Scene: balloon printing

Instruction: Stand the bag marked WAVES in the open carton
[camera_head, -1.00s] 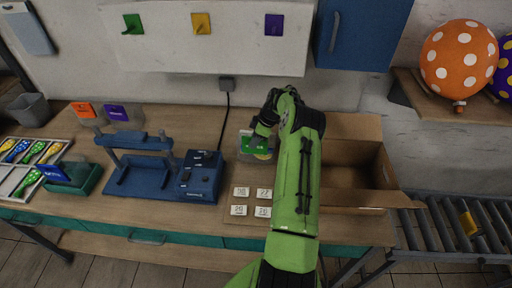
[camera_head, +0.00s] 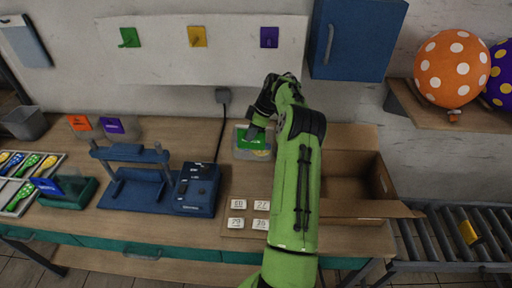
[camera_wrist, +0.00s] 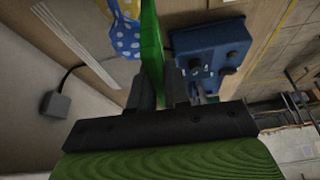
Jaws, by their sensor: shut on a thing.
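A clear bag with a green header (camera_head: 252,143) hangs in my gripper (camera_head: 262,125), between the blue machine and the carton. In the wrist view the green header (camera_wrist: 151,55) is edge-on between the jaws of my gripper (camera_wrist: 163,92), with blue and yellow dotted contents beside it. I cannot read its marking. The open carton (camera_head: 372,207) stands to the right of my arm, its flaps spread. My arm hides the carton's left side. Bags with an orange header (camera_head: 79,123) and a purple header (camera_head: 112,126) stand at the back left; their words are too small to read.
The blue machine (camera_head: 195,190) stands left of the gripper. Several numbered cards (camera_head: 237,204) lie in front of the bag. A bag with a blue header (camera_head: 47,187) sits in a green holder at the left. A roller conveyor (camera_head: 450,235) runs right of the table.

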